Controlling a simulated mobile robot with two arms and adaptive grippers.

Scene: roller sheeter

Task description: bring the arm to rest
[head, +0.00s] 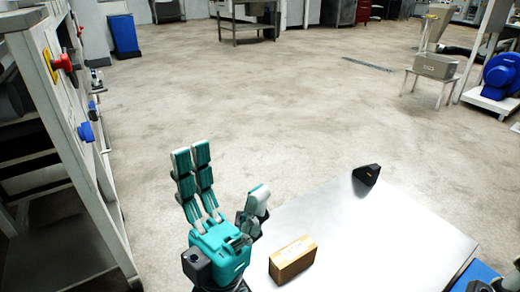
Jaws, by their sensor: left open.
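My left gripper (224,176) is teal with pale grey pads and stands upright at the lower middle of the head view. Its two long fingers point up and its thumb stands apart on the right, with nothing between them. A brown box (293,259) lies on a light grey tabletop (370,236), to the right of and below the gripper, apart from its fingers.
A rack (62,120) with a red knob (62,62) and blue knobs stands close on the left. A small black block (367,174) sits at the tabletop's far edge. A stool with a grey box (435,66) and a blue machine (502,75) stand far right. The middle floor is clear.

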